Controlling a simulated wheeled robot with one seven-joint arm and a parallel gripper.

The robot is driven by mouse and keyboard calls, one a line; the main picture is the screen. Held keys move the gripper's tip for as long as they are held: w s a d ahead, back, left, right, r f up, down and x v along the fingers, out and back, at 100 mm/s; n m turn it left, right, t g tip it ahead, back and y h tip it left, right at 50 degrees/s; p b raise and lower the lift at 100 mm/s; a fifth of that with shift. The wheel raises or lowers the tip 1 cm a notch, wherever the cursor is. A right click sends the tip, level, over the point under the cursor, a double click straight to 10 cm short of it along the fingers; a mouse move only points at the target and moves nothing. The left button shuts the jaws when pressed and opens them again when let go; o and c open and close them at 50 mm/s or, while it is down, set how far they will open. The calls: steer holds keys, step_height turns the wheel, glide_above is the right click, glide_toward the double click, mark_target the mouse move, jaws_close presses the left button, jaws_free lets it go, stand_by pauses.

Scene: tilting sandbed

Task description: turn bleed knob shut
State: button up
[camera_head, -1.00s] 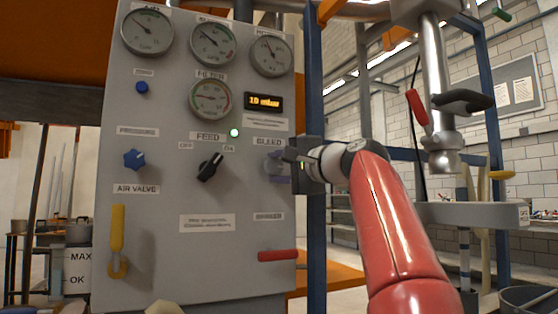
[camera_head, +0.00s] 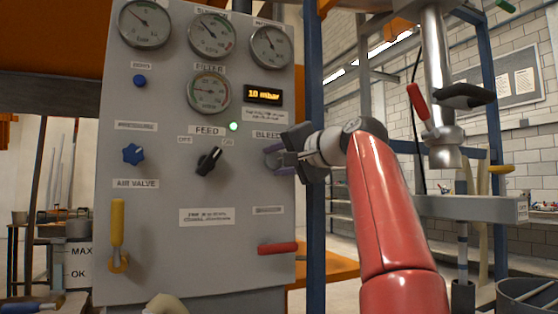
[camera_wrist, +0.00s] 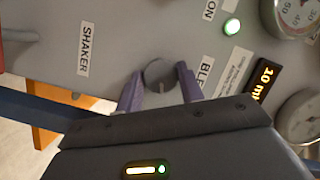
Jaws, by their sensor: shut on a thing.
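The bleed knob (camera_wrist: 158,74) is a round dark grey knob on the grey panel, beside the BLEED label (camera_wrist: 207,76). My gripper (camera_wrist: 160,88) has its two purple fingers on either side of the knob, shut on it. In the head view my gripper (camera_head: 273,159) reaches the panel's right edge just under the BLEED label (camera_head: 268,134). There the knob is mostly hidden by the fingers.
The panel (camera_head: 150,230) carries several gauges, a black feed switch (camera_head: 208,161), a blue pressure knob (camera_head: 133,154), a yellow air valve handle (camera_head: 118,235) and a red shaker handle (camera_head: 278,248) below my gripper. A display (camera_head: 263,94) reads 10 mbar. A blue post (camera_head: 314,230) stands right of the panel.

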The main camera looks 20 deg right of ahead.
steer(key=o, duration=1)
steer(key=b+v, duration=0.1)
steer(key=v, duration=0.6)
steer(key=shift+s+d, duration=0.2)
steer(key=shift+s, duration=0.2)
steer(key=shift+b, duration=0.3)
